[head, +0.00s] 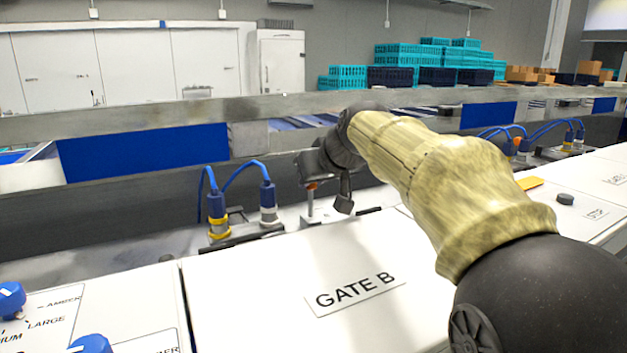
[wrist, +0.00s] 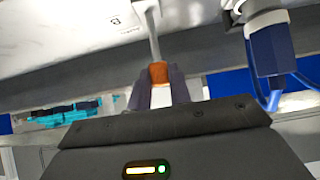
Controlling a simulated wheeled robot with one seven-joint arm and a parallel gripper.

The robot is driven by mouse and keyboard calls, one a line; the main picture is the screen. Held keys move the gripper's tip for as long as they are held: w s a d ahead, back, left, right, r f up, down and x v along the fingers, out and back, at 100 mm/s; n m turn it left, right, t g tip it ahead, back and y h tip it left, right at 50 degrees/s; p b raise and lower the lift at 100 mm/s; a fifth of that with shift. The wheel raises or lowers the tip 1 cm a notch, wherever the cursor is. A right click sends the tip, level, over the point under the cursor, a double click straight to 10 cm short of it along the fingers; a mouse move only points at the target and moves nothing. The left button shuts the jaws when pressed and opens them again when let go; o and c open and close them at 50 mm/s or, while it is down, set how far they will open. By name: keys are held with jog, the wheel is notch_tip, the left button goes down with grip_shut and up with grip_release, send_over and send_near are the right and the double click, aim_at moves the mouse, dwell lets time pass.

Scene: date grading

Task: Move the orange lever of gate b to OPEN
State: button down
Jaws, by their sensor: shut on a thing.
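The orange lever of gate b (wrist: 158,72) shows in the wrist view as an orange knob on a grey metal stem. My gripper (wrist: 162,88) is shut on the orange knob, with a dark finger on each side. In the head view my gripper (head: 328,192) is behind the white panel labelled GATE B (head: 250,290). A small bit of the orange knob (head: 312,186) shows beside the fingers there, above a short metal stem. Most of the knob is hidden by my gripper. I cannot read any OPEN mark, so the lever's setting cannot be told.
Blue connectors with cables (head: 217,205) stand just left of my gripper; one also shows at the right of the wrist view (wrist: 270,50). A grey rail (head: 100,125) runs behind. Blue knobs (head: 12,298) sit at the front left. The GATE B panel top is clear.

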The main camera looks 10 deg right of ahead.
jog(key=c, duration=1.3)
grip_release()
jog(key=v, duration=1.7)
jog(key=shift+s+d+r, duration=0.15)
jog(key=shift+s, duration=0.05)
